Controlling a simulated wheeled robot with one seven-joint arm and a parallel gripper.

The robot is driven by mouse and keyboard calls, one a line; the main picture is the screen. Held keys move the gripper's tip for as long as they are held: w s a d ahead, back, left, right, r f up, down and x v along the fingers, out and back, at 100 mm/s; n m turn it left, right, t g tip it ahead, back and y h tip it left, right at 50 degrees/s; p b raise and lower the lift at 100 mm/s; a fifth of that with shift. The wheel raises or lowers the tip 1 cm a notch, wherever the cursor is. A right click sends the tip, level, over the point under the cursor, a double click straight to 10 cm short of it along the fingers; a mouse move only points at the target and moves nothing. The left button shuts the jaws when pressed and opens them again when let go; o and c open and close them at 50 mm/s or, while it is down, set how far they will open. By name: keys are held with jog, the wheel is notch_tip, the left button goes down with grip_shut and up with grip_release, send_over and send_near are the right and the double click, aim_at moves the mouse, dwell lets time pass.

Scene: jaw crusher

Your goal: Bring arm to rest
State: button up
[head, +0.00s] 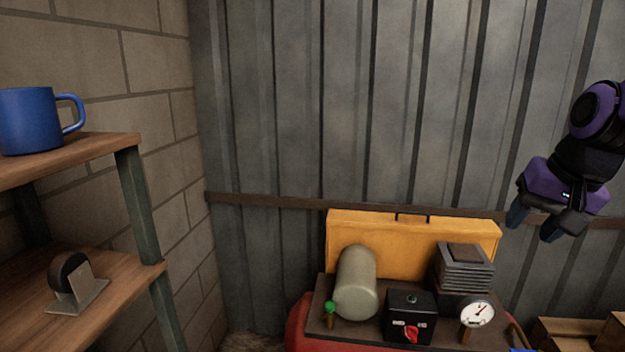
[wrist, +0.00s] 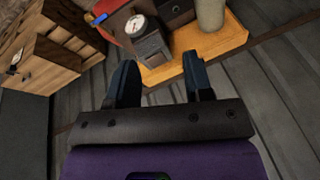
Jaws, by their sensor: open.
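My gripper (head: 535,226) is at the right of the head view, raised in front of the grey corrugated wall. It hangs with its fingers pointing down, above and to the right of the machine bench. In the wrist view my gripper (wrist: 160,80) shows two dark fingers set well apart with nothing between them. It is open and empty. My purple and black arm comes in from the right edge of the head view.
A machine with a yellow panel (head: 380,240), grey cylinder (head: 357,283), black box with red switch (head: 410,318) and dial gauge (head: 477,313) stands below. Wooden shelves (head: 80,152) at left hold a blue mug (head: 28,122). Wooden crates (head: 570,330) stand at lower right.

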jog(key=s+a+r+n, duration=0.1)
jog(key=s+n, duration=0.1)
jog(key=s, duration=0.4)
jog(key=s+a+r+n+t+h, duration=0.1)
jog(key=s+a+n, duration=0.1)
jog(key=s, duration=0.4)
jog(key=shift+s+a+r+n, duration=0.15)
jog(key=shift+r+n, duration=0.25)
jog(key=shift+n, duration=0.1)
jog(key=shift+a, duration=0.1)
